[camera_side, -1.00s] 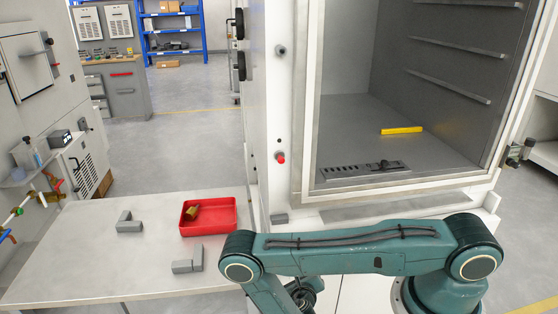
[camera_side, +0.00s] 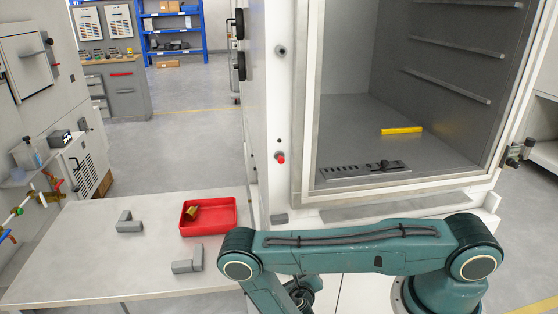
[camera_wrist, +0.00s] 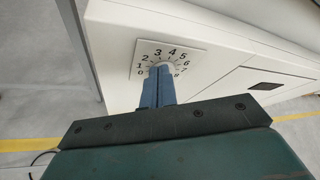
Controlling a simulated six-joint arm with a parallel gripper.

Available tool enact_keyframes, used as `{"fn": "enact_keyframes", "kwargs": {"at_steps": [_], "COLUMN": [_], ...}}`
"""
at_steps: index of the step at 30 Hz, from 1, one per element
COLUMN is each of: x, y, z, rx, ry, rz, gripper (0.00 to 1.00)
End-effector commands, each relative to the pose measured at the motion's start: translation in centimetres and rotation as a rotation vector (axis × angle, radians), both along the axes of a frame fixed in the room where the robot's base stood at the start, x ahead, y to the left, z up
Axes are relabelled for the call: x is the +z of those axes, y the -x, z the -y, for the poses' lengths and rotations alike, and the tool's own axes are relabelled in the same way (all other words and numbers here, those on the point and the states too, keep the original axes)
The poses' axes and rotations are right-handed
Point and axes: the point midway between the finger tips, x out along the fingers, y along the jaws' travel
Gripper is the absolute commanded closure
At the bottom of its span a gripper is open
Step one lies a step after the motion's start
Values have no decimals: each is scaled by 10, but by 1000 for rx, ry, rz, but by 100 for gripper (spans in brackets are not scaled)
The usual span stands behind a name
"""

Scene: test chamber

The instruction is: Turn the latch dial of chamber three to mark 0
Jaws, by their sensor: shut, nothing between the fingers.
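In the wrist view, a white dial plate (camera_wrist: 188,53) with black marks running from 0 at the lower left over the top to 8 at the right is on a white panel. My gripper (camera_wrist: 160,68) is shut, its blue-grey fingers together in front of the dial's centre. The fingers cover most of the knob, so its pointer and setting cannot be read. I cannot tell whether the fingertips touch the dial. In the side view, the dial and the fingertips are not visible.
An open chamber (camera_side: 345,125) with a yellow bar (camera_side: 402,130) inside stands behind my arm. A table (camera_side: 90,255) at left carries a red tray (camera_side: 228,229) and grey L-shaped blocks (camera_side: 128,223).

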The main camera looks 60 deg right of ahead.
Motion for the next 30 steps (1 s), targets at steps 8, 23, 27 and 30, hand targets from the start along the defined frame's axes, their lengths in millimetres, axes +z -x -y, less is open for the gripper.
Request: {"fn": "enact_keyframes", "kwargs": {"at_steps": [8,23,27,30], "x": [0,0,0,1], "y": [7,36,41,42], "z": [-8,-38,-42,-43], "rx": [4,4,2,0], "ry": [0,1,1,2], "rz": [0,0,1,1], "gripper": [100,100,100,100]}}
